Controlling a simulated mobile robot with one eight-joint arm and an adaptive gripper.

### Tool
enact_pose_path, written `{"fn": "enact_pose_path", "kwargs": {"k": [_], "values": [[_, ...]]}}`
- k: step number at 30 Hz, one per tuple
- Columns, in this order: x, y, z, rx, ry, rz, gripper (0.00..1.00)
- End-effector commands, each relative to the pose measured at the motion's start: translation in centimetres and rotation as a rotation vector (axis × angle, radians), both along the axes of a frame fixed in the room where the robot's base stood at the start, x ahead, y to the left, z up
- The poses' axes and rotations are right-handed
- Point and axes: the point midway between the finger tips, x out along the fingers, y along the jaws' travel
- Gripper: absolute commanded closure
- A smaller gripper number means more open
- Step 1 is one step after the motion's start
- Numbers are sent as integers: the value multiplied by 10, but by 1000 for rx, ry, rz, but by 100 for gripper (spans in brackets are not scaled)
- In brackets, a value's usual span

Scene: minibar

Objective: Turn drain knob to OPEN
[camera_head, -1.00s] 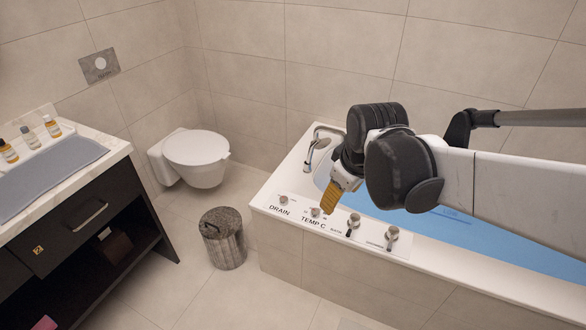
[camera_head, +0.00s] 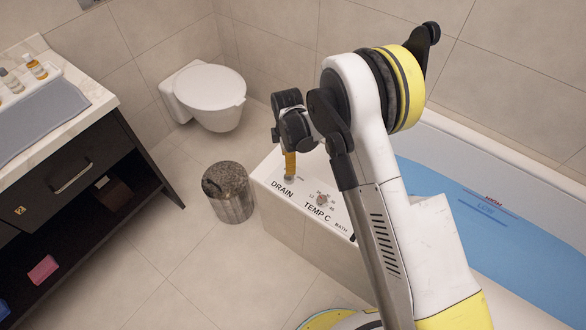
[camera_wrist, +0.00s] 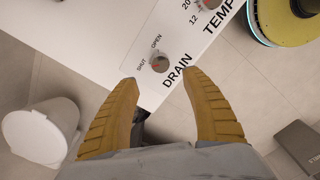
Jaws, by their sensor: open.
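The drain knob (camera_wrist: 160,64) is a small round metal knob on the white tub ledge. It sits beside the black DRAIN lettering, with SHUT and OPEN marks near it. Its exact pointer direction is too small to tell. My gripper (camera_wrist: 160,92) has two yellow ribbed fingers, spread apart and empty, with the knob ahead of and between their line in the wrist view. In the head view my gripper (camera_head: 290,176) points down over the DRAIN end of the ledge, and its fingers mostly hide the knob (camera_head: 289,180).
The TEMP C knob (camera_head: 322,200) is beside the drain knob on the ledge. A bin (camera_head: 229,194) stands left of the tub, with the toilet (camera_head: 210,92) behind it. The vanity (camera_head: 75,165) is at far left. The tub holds blue water (camera_head: 470,215).

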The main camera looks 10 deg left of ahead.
Motion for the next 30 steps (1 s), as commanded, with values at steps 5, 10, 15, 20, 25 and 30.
{"fn": "enact_pose_path", "kwargs": {"k": [5, 10, 15, 20, 25, 30], "values": [[0, 0, -38, 0, -1, -3, 44], [1, -1, -71, 0, -1, -4, 44], [1, 0, -92, 1, -2, -5, 44], [1, -1, -98, 1, -2, -5, 44], [1, -1, -98, 1, -2, -5, 44], [1, -1, -98, 1, -2, -5, 73]]}}
